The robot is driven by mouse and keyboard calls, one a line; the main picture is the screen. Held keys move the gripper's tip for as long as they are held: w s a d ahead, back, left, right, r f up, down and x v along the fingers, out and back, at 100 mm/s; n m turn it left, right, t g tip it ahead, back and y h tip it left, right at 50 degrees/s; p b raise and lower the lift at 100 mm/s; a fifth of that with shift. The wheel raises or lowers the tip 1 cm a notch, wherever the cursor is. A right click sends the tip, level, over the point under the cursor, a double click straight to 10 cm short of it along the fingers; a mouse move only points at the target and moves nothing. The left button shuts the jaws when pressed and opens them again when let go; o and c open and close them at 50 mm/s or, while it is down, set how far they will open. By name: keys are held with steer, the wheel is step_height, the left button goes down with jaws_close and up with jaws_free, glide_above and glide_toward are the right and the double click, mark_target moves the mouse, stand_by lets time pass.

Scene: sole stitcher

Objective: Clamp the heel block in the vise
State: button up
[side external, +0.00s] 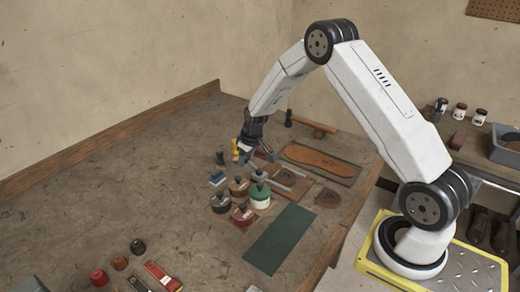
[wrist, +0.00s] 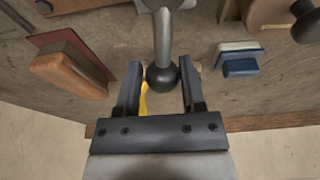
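In the wrist view my gripper (wrist: 160,88) has its two fingers apart, one on each side of a black ball knob (wrist: 162,77). The knob ends a grey bar (wrist: 162,35) that seems to belong to the vise. I cannot tell whether the fingers touch the knob. The vise jaws are small and partly hidden. I cannot make out the heel block for sure or tell whether it is between the jaws.
A brown wooden block (wrist: 68,75) on a dark red sheet lies left of the fingers, and a blue block (wrist: 240,67) lies right. A green mat (side external: 279,240) lies nearer. The bench's left part is clear.

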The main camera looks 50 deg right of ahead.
steer(key=shift+d, duration=0.35)
stand_by(0.3)
steer(key=shift+s+d, duration=0.25)
steer(key=shift+d, duration=0.35)
steer(key=o, duration=0.4)
steer(key=shift+c, duration=0.2)
steer(key=shift+a, duration=0.1)
steer(key=shift+r, duration=0.1)
steer(key=shift+w+v, duration=0.25)
steer(key=shift+v, duration=0.7)
steer(key=shift+w+v, duration=0.2)
steer(key=shift+v, duration=0.75)
steer(key=shift+w+v, duration=0.25)
steer(key=shift+v, duration=0.65)
